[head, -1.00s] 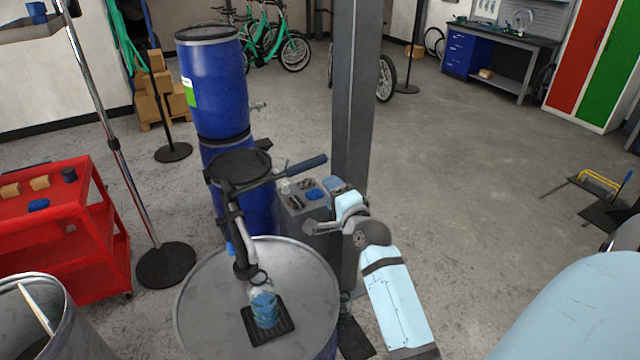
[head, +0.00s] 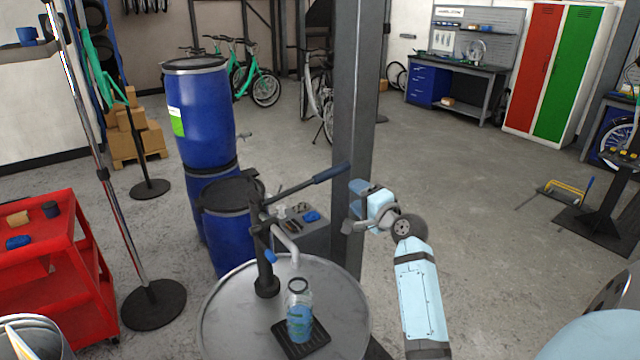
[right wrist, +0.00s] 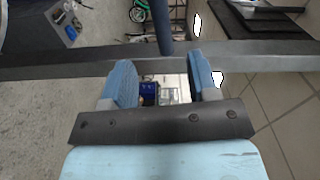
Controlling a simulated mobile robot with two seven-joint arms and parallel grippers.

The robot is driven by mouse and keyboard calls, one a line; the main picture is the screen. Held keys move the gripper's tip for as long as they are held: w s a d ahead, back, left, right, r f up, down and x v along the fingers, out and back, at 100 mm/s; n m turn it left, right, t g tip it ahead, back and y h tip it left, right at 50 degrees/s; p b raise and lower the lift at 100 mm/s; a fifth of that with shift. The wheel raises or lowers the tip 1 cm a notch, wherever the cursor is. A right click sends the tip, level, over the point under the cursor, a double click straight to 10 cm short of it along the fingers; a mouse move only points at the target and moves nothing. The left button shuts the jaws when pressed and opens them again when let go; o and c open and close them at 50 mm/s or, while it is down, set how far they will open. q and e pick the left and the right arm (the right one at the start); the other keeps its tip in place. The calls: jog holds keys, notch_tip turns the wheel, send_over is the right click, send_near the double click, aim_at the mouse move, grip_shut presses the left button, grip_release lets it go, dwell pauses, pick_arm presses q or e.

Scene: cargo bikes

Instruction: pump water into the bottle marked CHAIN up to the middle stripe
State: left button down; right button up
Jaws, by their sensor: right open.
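A clear bottle (head: 299,318) with a dark ring at its mouth and a bluish lower part stands upright on a black drip mat (head: 318,346) on a grey drum. I cannot read its marking or make out the stripes and water level. The dark hand pump (head: 266,275) stands behind it, with its grey spout (head: 287,240) above the bottle's mouth. The pump's lever handle (head: 331,173) slants up to the right. My right gripper (head: 356,197) is open and empty near the handle's end. In the right wrist view the handle (right wrist: 163,30) shows beyond the open fingers (right wrist: 163,82). My left gripper is out of view.
The grey drum (head: 226,322) carries the pump. A grey steel post (head: 355,110) stands right behind my right gripper. Stacked blue barrels (head: 205,130) and a red cart (head: 70,260) are to the left. The floor to the right is mostly open.

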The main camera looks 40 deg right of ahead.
aim_at(330, 176)
jog(key=w, duration=0.4)
jog(key=w+d+p, duration=0.1)
jog(key=w, duration=0.3)
jog(key=w+p, duration=0.1)
jog(key=w, duration=0.3)
jog(key=shift+d, duration=0.3)
jog(key=shift+w+d, duration=0.1)
jog(key=shift+w, duration=0.6)
jog(key=shift+c, duration=0.5)
